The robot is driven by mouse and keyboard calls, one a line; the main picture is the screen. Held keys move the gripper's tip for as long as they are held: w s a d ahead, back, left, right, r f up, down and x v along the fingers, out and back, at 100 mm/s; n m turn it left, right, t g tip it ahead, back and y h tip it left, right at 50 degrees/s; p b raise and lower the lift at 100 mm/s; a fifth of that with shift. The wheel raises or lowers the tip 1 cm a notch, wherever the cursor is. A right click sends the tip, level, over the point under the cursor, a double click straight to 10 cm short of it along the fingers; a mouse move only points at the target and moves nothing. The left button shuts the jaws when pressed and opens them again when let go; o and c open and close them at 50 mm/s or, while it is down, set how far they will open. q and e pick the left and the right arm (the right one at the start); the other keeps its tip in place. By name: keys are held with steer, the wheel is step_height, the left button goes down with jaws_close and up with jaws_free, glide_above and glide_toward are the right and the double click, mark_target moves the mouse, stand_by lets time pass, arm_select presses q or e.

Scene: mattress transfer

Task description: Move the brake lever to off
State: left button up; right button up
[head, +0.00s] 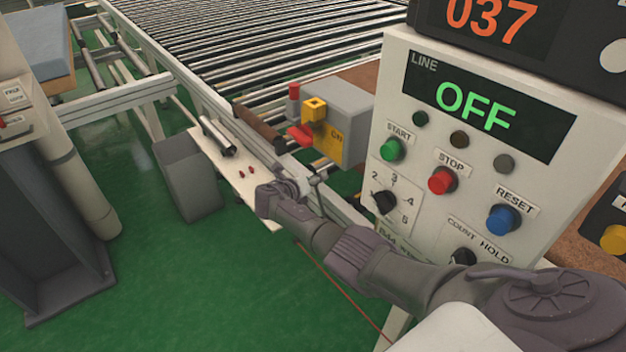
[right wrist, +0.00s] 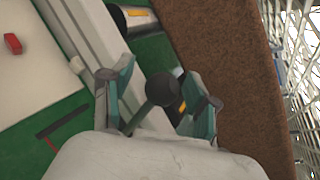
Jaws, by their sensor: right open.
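A lever with a dark round knob (right wrist: 161,89) on a thin rod stands between the two teal fingers of my right gripper (right wrist: 158,76) in the right wrist view. The fingers are open on either side of it; I cannot tell if either touches. In the head view my right gripper (head: 290,188) is at the conveyor's side rail, and a small knobbed rod (head: 314,181) shows beside it. No readable label marks this as the brake lever. My left gripper is not in view.
A control panel (head: 553,199) with a lit OFF display stands close on the right. A grey box (head: 352,104) with yellow and red parts sits beyond my gripper. A roller conveyor (head: 235,40) runs behind. A grey bin (head: 188,180) stands left of a pale shelf (head: 228,170).

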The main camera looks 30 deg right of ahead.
steer(key=v, duration=1.2)
steer(key=shift+d+r, duration=0.1)
steer(key=s+a+f+m+g+y, duration=0.1)
steer(key=s+a+f+m+y, duration=0.15)
steer(key=s+f, duration=0.7)
steer(key=s+a+f+m+g+y, duration=0.1)
steer(key=s+f+m+y, duration=0.3)
steer(key=f, duration=1)
steer(key=s+a+f+m+g+y, duration=0.15)
steer(key=s+f+m, duration=0.25)
steer(key=s+f, duration=0.65)
steer(key=s+a+f+m+y, duration=0.1)
steer(key=s+f+m, duration=0.3)
steer(key=s, duration=0.6)
steer(key=s+a+f+m+y, duration=0.1)
steer(key=s+f+m, duration=0.4)
steer(key=s, duration=0.6)
steer(key=s+a+f+m+y, duration=0.1)
steer(key=s+f+m, duration=0.3)
steer(key=s+m, duration=0.4)
steer(key=shift+s+a+f+g+y, duration=0.15)
steer(key=shift+s+f+g+y, duration=0.25)
steer(key=shift+s+y, duration=0.65)
